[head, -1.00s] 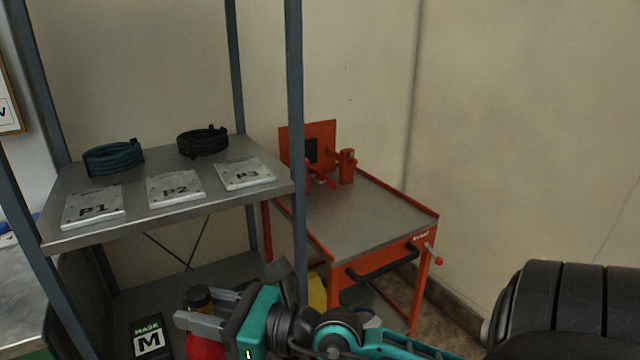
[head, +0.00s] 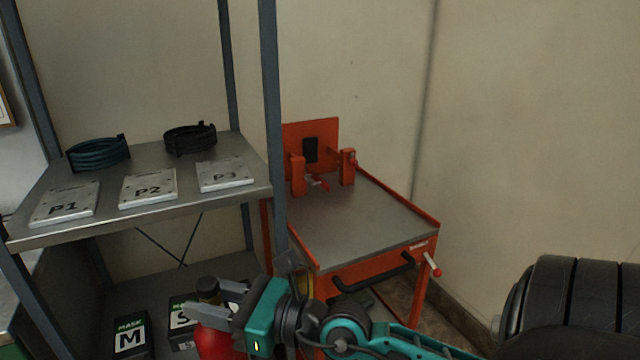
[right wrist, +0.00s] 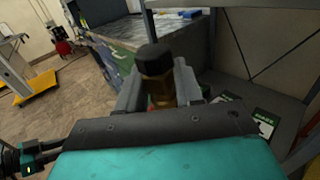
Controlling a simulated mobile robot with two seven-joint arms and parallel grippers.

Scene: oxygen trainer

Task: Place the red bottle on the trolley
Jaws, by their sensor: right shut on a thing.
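My right gripper (head: 222,302) is shut around the neck of the red bottle (head: 213,343), in front of the shelf rack. The bottle's dark cap (head: 208,286) rises above the fingers; its lower body is cut off by the picture edge. In the right wrist view the cap (right wrist: 154,62) and brass-coloured neck (right wrist: 161,92) show between the fingers. The orange trolley (head: 374,228) with a grey top stands behind and to the right of the gripper, against the wall. The trolley's top is bare in front of its upright back plate and orange clamp posts.
The rack's upper shelf (head: 150,212) holds plates P1, P2 and P3 and two coiled hoses (head: 98,153). Mask boxes (head: 131,338) sit on the lower shelf. A rack post (head: 272,130) stands between shelf and trolley. A black handle (head: 375,277) juts from the trolley's front.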

